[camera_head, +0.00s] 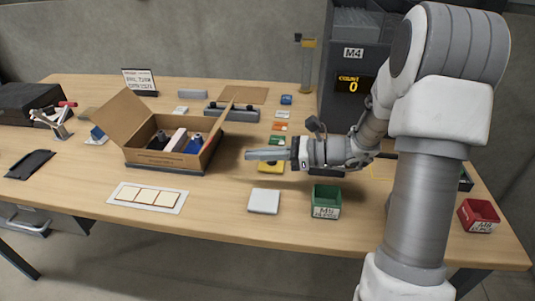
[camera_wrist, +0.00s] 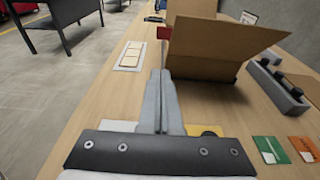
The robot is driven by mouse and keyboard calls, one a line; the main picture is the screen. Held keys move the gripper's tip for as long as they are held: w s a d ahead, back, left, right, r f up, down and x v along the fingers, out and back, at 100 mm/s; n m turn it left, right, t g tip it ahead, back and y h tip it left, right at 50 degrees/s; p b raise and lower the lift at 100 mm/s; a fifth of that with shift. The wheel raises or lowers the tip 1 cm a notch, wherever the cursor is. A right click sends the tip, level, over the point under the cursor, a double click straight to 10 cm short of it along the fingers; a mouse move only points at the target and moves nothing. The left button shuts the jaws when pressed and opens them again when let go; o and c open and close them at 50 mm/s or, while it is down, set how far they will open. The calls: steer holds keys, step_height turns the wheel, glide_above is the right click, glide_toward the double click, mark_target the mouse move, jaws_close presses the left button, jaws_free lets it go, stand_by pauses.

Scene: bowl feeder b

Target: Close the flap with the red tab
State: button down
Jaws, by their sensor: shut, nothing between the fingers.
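An open cardboard box (camera_head: 148,158) stands on the table, left of my gripper (camera_head: 252,155) in the head view. Its right flap (camera_head: 218,124) stands up and leans outward; its left flap (camera_head: 117,122) is also raised. In the wrist view, the near flap (camera_wrist: 218,45) fills the upper middle, with a red tab (camera_wrist: 164,33) at its left edge. I cannot make out the tab in the head view. My gripper (camera_wrist: 160,76) is shut and empty, pointing toward the box, with its fingertips apart from the flap. Dark, white and blue items lie inside the box.
A white pad (camera_head: 264,201) and a green bin (camera_head: 326,201) stand at the front. A white card with tan squares (camera_head: 147,197) lies before the box. A grey fixture (camera_head: 232,112) stands behind the flap. Several coloured cards lie near my arm.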

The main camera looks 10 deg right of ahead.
mark_target(208, 145)
steer(key=x, duration=0.4)
steer(key=shift+f+b, duration=0.1)
steer(key=shift+b, duration=0.25)
steer(key=a, duration=0.1)
steer(key=w+a+r, duration=0.1)
steer(key=a+r, duration=0.1)
steer(key=shift+w+a+r+b, duration=0.2)
steer(key=shift+a+r+b, duration=0.05)
steer(key=shift+a+b, duration=0.1)
steer(key=shift+r+p, duration=0.1)
steer(key=shift+p, duration=0.2)
steer(key=shift+a+r+p, duration=0.1)
steer(key=shift+r+p, duration=0.05)
steer(key=shift+p, duration=0.15)
steer(key=shift+h, duration=0.3)
